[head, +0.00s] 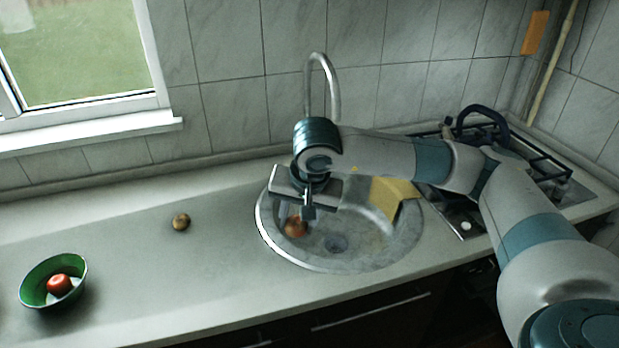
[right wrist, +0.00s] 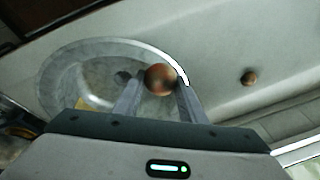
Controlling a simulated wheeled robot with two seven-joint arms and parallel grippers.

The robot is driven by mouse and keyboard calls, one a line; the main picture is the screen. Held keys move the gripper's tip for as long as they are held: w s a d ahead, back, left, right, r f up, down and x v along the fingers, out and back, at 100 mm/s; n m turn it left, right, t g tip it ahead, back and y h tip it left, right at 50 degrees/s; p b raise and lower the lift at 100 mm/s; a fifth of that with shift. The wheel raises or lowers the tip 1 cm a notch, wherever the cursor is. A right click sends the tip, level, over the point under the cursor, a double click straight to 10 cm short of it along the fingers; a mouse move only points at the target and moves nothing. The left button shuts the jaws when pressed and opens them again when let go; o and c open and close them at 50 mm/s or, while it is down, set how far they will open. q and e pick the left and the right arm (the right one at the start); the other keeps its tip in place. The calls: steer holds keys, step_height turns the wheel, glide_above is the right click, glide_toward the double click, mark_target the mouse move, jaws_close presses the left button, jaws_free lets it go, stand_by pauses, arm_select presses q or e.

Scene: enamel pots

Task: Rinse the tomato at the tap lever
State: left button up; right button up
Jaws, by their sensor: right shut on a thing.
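A round reddish-brown thing, seemingly the tomato (head: 295,228), is between the fingers of my right gripper (head: 296,215), over the left part of the round metal sink (head: 335,263). The right wrist view also shows the tomato (right wrist: 160,79) pinched between both fingertips, with the sink bowl (right wrist: 62,78) around and beyond it. I cannot tell whether it touches the sink bottom. The tap (head: 322,62) arches up behind my right gripper. Its lower part and lever are hidden by my arm, and no water is clearly visible. My left gripper is not in view.
A green bowl (head: 31,284) with a red round thing (head: 59,285) stands at the left. A small brown round thing (head: 181,221) lies on the counter (head: 130,250). A yellow piece (head: 393,195) lies at the sink's right rim. A stove (head: 560,190) is at the right.

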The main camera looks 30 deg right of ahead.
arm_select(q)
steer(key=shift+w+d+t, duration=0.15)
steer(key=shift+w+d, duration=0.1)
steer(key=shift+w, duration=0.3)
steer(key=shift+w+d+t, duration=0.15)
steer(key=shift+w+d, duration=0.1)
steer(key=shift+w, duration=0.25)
arm_select(e)
steer(key=w+d+r+m+h, duration=0.4)
steer(key=w+d+m, duration=0.3)
steer(key=shift+r+m+h, duration=0.3)
steer(key=shift+h, duration=0.1)
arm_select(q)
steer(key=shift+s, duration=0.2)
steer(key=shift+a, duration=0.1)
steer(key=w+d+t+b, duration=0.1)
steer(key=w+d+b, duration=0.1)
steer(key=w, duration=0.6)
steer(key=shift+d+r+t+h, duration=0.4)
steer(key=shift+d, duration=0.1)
arm_select(e)
steer(key=w+d+f, duration=0.1)
steer(key=w+d, duration=0.2)
steer(key=d, duration=0.3)
steer(key=w+d+f, duration=0.1)
steer(key=w+d, duration=0.2)
steer(key=d, duration=0.3)
steer(key=shift+w+d+f, duration=0.15)
steer(key=shift+w+f, duration=0.1)
steer(key=shift+f, duration=0.15)
